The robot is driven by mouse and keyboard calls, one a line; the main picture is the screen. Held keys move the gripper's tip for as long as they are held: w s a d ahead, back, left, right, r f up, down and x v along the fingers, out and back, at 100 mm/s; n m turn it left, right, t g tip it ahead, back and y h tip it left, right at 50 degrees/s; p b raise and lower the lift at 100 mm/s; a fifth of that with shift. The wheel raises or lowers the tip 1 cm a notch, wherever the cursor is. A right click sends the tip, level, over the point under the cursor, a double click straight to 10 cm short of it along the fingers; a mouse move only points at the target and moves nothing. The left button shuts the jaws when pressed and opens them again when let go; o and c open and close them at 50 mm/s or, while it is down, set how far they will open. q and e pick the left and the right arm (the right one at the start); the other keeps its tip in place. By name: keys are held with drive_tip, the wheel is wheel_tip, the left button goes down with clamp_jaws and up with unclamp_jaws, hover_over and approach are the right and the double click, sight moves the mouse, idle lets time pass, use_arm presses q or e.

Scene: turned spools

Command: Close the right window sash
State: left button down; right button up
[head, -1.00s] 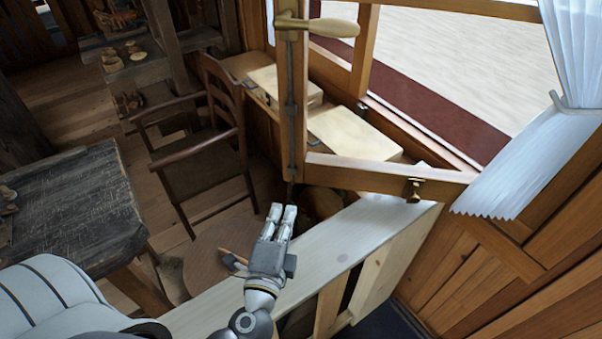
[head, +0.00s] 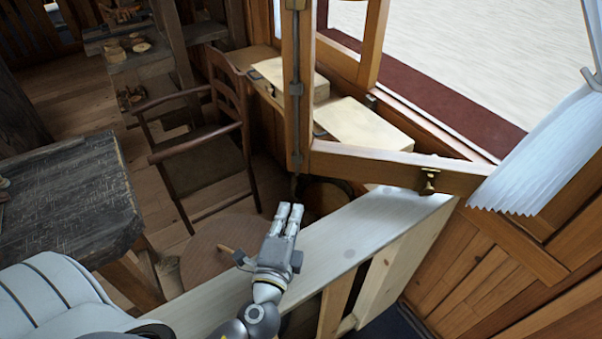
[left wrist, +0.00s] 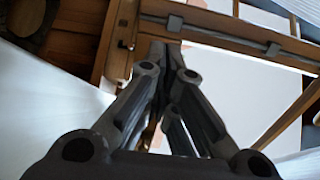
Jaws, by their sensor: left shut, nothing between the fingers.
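A wooden window sash (head: 390,168) stands swung open into the room in the head view. Its upright stile (head: 298,105) carries a long metal rod, and a brass fitting (head: 428,181) sits on its bottom rail. My left gripper (head: 290,209) is shut and empty, just below the stile's lower end in the picture; whether they touch I cannot tell. The left wrist view shows the closed fingers (left wrist: 167,52) in front of sash wood with a metal rod (left wrist: 225,34). My right gripper is not in view.
A pale wooden bench-like piece (head: 350,240) lies under my left gripper. A wooden armchair (head: 205,150) and a dark worktable (head: 65,190) stand to the left. Light boxes (head: 360,125) rest near the window. A white curtain (head: 540,150) hangs at the right.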

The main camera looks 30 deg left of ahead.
use_arm(q)
drive_tip(key=p, duration=0.4)
approach(304, 163)
drive_tip(key=x, duration=0.4)
drive_tip(key=shift+w+r, duration=0.2)
drive_tip(key=shift+w, duration=0.05)
drive_tip(key=shift+p+x, duration=0.3)
drive_tip(key=shift+x, duration=0.5)
drive_tip(key=shift+f, duration=0.15)
